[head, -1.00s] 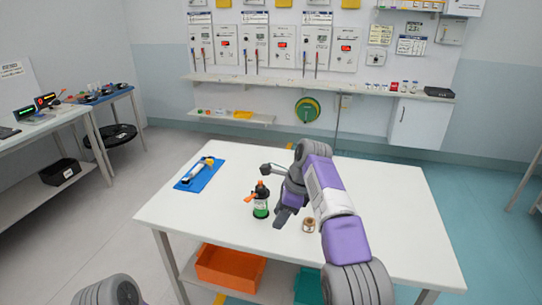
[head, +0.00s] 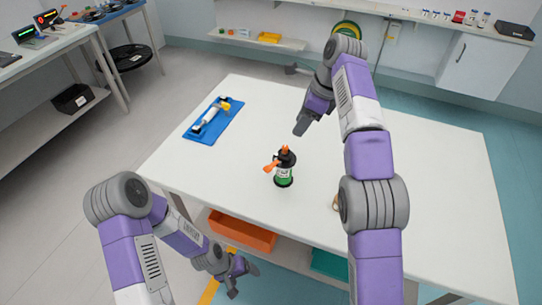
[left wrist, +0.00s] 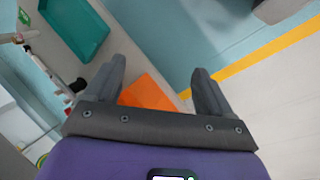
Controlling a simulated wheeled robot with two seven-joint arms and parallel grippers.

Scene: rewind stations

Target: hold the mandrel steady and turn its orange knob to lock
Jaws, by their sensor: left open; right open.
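The mandrel (head: 284,172) stands upright on the white table, black above with a green and white lower part. Its orange knob (head: 271,166) sticks out at the left, and another orange tip shows on top. My right gripper (head: 297,99) is open and empty, beyond the mandrel and to its right, apart from it. My left gripper (head: 238,277) is open and empty, low in front of the table's near edge, well away from the mandrel. In the left wrist view the left gripper's fingers (left wrist: 160,80) are spread wide with nothing between them.
A blue mat (head: 223,127) with a white and yellow tool lies at the table's left. A small brown item (head: 336,202) is partly hidden by my right arm. An orange bin (head: 242,232) and a teal bin (head: 330,264) sit below the tabletop (head: 440,170), which is mostly clear.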

